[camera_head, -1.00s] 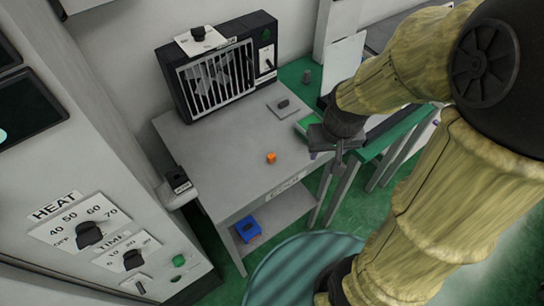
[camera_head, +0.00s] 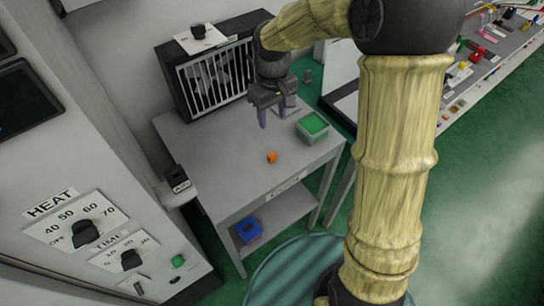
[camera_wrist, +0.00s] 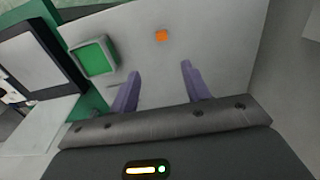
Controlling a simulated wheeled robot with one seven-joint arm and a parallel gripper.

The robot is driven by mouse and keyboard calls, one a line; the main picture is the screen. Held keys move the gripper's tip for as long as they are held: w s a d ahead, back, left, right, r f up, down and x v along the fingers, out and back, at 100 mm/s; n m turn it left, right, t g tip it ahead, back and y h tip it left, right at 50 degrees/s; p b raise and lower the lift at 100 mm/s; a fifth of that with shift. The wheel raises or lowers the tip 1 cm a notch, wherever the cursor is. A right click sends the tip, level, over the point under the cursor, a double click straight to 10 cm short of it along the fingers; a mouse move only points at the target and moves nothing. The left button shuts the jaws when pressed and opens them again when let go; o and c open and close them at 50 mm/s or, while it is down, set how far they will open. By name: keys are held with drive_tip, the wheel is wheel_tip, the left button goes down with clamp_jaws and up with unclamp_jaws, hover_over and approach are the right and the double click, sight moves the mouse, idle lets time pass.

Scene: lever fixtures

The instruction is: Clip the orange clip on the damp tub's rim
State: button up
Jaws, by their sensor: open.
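The small orange clip (camera_head: 271,157) lies on the grey table (camera_head: 225,170), near its front edge. It also shows in the wrist view (camera_wrist: 161,36), beyond my fingertips. A square grey tub with green inside (camera_head: 312,126) stands at the table's right side; this looks like the damp tub. In the wrist view the tub (camera_wrist: 94,56) is to the upper left of my fingers. My gripper (camera_head: 272,118) is open and empty above the table, behind the clip and left of the tub. In the wrist view its two purple fingers (camera_wrist: 158,80) are apart with bare tabletop between them.
A black caged fan box (camera_head: 215,80) stands at the table's back. A blue object (camera_head: 248,230) sits on the lower shelf. A panel with HEAT and TIME knobs (camera_head: 85,233) is at the left. The table's middle is mostly clear.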

hover_over(271, 154)
drive_tip(key=f, duration=1.2)
drive_tip(key=shift+w+d+p, duration=0.1)
drive_tip(key=shift+d+p, duration=0.15)
drive_tip(key=shift+p, duration=0.05)
drive_tip(key=shift+a+f+p, duration=0.15)
drive_tip(key=shift+f+p, duration=0.1)
drive_tip(key=shift+f, duration=1.05)
drive_tip(key=shift+a+f+p, duration=0.1)
drive_tip(key=shift+f+p, duration=0.1)
drive_tip(key=shift+f, duration=1.05)
clamp_jaws()
drive_tip(key=shift+r, duration=0.15)
wheel_tip(271, 154, up, 10)
drive_tip(key=shift+b, duration=0.35)
